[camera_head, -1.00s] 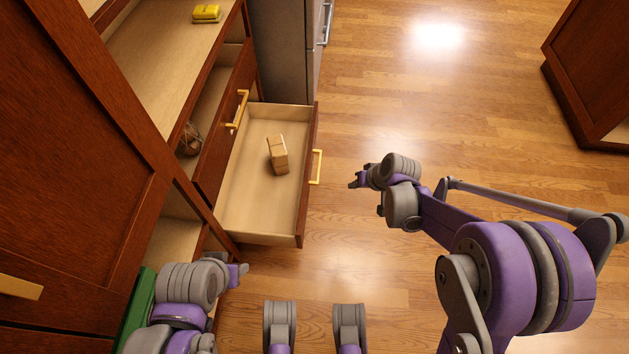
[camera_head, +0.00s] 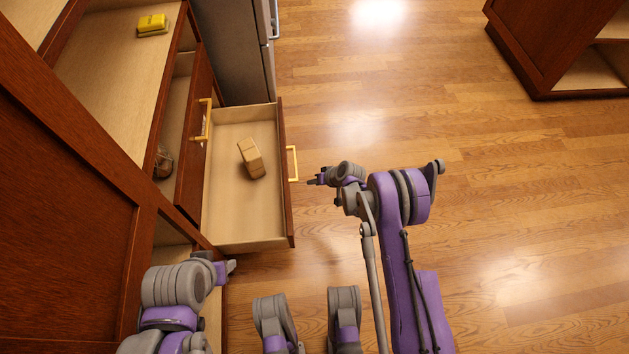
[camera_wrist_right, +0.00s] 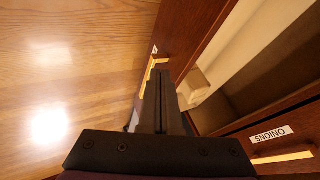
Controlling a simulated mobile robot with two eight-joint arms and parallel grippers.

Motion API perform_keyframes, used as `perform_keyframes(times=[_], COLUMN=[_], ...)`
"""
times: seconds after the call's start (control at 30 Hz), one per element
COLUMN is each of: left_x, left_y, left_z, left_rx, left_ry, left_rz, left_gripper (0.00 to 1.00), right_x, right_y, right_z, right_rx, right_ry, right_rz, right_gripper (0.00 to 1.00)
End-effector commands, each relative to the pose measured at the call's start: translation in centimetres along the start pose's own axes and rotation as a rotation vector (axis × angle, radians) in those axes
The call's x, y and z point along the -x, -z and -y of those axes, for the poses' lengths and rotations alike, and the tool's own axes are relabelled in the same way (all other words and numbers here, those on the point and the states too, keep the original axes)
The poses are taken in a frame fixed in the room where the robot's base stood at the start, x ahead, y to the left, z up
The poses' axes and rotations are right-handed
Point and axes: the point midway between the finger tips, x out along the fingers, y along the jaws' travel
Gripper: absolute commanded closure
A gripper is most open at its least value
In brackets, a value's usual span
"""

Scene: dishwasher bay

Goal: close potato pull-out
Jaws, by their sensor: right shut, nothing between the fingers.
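A pull-out (camera_head: 222,225) with a wooden front stands wide open in the head view, a tan block (camera_head: 251,158) inside. Its label is too small to read. Its gold handle (camera_head: 292,163) faces right, and also shows in the right wrist view (camera_wrist_right: 149,72). My right gripper (camera_head: 314,180) is shut and empty, just right of the front and slightly below the handle, with a small gap in the head view. Its closed fingers (camera_wrist_right: 160,85) point toward the handle in the wrist view; contact is unclear there. My left gripper (camera_head: 229,268) is near the cabinet at lower left; its fingers are unclear.
Another front with a gold handle (camera_head: 204,119) stands left of the open pull-out, a brown round item (camera_head: 163,163) behind it. The wrist view shows an "ONIONS" label (camera_wrist_right: 269,134). A yellow item (camera_head: 152,24) lies on a shelf. The floor (camera_head: 480,190) at right is clear.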

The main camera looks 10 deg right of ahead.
Motion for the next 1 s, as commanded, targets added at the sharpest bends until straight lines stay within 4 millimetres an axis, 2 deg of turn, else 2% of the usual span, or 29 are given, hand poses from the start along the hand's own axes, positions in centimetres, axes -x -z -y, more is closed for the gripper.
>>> perform_keyframes(times=[0.03, 0.1, 0.27, 0.33, 0.5, 1.0], left_x=[-0.5, -0.8, -1.4, -1.6, -1.9, -1.9], left_y=[-0.1, -0.2, -0.3, -0.3, -0.3, -0.3], left_z=[0.0, 0.0, 0.0, 0.0, 0.0, 0.0], left_rx=[0.0, 0.0, 0.0, 0.0, 0.0, 0.0], left_ry=[0.0, 0.0, 0.0, 0.0, 0.0, 0.0], left_rz=[0.001, 0.001, 0.0, 0.0, 0.0, -0.001], left_gripper=[0.5, 0.5, 0.5, 0.5, 0.5, 0.5], right_x=[-1.4, -3.0, -6.0, -6.3, -7.0, -7.2], right_y=[-0.1, -0.1, 0.0, 0.0, 0.0, -0.1], right_z=[-0.1, 0.0, 0.2, 1.6, 3.1, 3.6], right_rx=[0.0, 0.0, 0.001, 0.002, 0.001, -0.001], right_ry=[0.001, 0.002, 0.001, 0.002, 0.001, 0.0], right_rz=[0.001, 0.001, 0.001, 0.001, 0.001, 0.0], right_gripper=[1.0, 1.0, 1.0, 1.0, 1.0, 1.0])
